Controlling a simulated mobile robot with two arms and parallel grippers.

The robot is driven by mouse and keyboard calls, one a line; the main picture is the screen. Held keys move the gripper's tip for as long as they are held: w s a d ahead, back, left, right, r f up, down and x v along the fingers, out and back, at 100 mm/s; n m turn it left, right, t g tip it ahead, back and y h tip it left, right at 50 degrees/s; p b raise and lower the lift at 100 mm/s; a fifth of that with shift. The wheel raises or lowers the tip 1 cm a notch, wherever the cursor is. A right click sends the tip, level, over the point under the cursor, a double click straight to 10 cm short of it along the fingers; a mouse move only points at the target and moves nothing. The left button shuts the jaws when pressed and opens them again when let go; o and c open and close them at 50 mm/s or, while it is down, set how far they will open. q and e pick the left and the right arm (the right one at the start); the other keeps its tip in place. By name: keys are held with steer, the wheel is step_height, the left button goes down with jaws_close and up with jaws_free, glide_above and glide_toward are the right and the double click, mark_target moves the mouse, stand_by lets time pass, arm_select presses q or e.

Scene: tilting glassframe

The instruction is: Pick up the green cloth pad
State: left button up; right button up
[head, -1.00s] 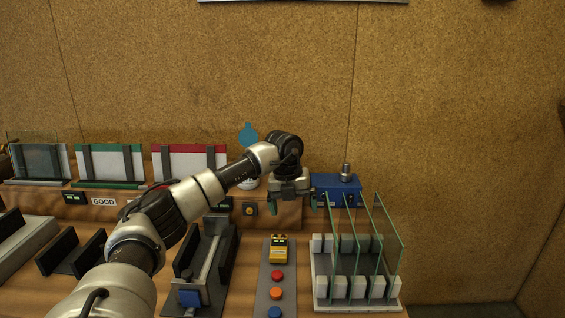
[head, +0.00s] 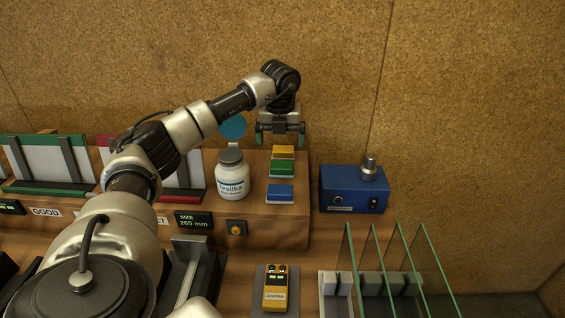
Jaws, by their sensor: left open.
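The green cloth pad (head: 282,168) lies on the raised wooden shelf, between a yellow pad (head: 283,152) behind it and a blue pad (head: 280,193) in front. My left gripper (head: 280,140) is open and points down near the back of the pads, over or behind the yellow one. Its fingers are apart, with nothing seen between them. The green pad is in full view and the gripper does not touch it. My right gripper is not in view.
A white labelled bottle (head: 233,178) stands left of the pads. A blue box (head: 353,190) with a metal knob is at the right. Upright glass panes in a rack (head: 372,283) stand at the front right. A yellow handheld device (head: 275,288) lies in front.

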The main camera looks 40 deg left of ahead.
mark_target(282, 164)
arm_select(q)
step_height(282, 164, down, 3)
steer(key=shift+s+r, duration=0.1)
steer(key=f, duration=0.1)
steer(key=f+p, duration=0.1)
steer(key=f, duration=0.1)
steer(key=f+p, duration=0.1)
steer(key=shift+w+f, duration=0.15)
steer(key=shift+w, duration=0.1)
steer(key=shift+f, duration=0.7)
steer(key=shift+c, duration=0.7)
steer(key=c, duration=0.9)
steer(key=shift+w+r, duration=0.1)
steer(key=shift+r, duration=0.05)
